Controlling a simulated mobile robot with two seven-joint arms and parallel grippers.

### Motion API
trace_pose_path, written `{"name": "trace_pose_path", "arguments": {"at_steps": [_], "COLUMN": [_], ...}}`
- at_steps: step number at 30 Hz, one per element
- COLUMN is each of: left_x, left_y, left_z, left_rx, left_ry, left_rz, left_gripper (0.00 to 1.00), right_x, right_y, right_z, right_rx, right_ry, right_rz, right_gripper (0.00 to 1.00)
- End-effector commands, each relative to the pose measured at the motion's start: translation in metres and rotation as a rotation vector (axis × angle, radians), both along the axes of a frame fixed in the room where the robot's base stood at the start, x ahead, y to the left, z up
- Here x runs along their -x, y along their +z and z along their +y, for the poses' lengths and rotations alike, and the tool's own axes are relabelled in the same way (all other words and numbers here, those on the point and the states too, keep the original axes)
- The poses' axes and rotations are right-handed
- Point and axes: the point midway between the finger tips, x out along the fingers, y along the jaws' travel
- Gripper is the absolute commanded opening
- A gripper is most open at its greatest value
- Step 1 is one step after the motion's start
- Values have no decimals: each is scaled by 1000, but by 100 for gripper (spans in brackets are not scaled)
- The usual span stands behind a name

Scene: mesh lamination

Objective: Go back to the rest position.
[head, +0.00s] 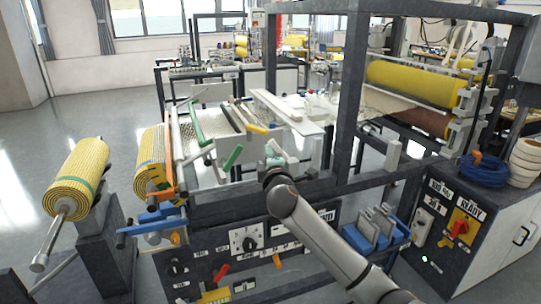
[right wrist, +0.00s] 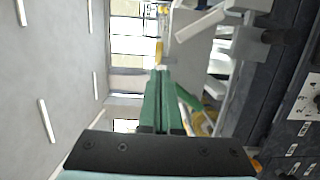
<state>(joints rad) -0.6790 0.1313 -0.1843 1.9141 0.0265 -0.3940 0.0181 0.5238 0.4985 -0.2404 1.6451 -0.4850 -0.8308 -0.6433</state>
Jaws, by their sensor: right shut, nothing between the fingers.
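My right arm comes in from the lower right of the head view and reaches up to the front rail of the laminating machine. My right gripper (head: 273,152) is at its end, above the front panel and beside a green handle (head: 233,157). In the right wrist view the two green fingers of my right gripper (right wrist: 161,78) lie together with nothing between them. My left gripper is in neither view.
The machine's dark frame post (head: 348,90) rises close to my right arm. A blue holder (head: 372,238) with grey plates and a control cabinet (head: 470,235) stand at the right. Open floor lies at far left.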

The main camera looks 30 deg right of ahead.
Motion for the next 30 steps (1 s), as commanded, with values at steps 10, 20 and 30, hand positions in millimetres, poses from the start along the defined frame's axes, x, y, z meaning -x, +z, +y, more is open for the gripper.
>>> {"name": "trace_pose_path", "arguments": {"at_steps": [10, 20, 30], "left_x": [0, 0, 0], "left_y": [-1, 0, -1], "left_z": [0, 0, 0], "left_rx": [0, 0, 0], "left_ry": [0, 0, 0], "left_rz": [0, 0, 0], "left_gripper": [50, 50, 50], "right_x": [9, 9, 28], "right_y": [0, 0, -95], "right_z": [0, 0, 41], "right_rx": [0, 0, -191], "right_ry": [0, 0, 104], "right_rz": [0, -1, 91], "right_gripper": [0, 0, 0]}}
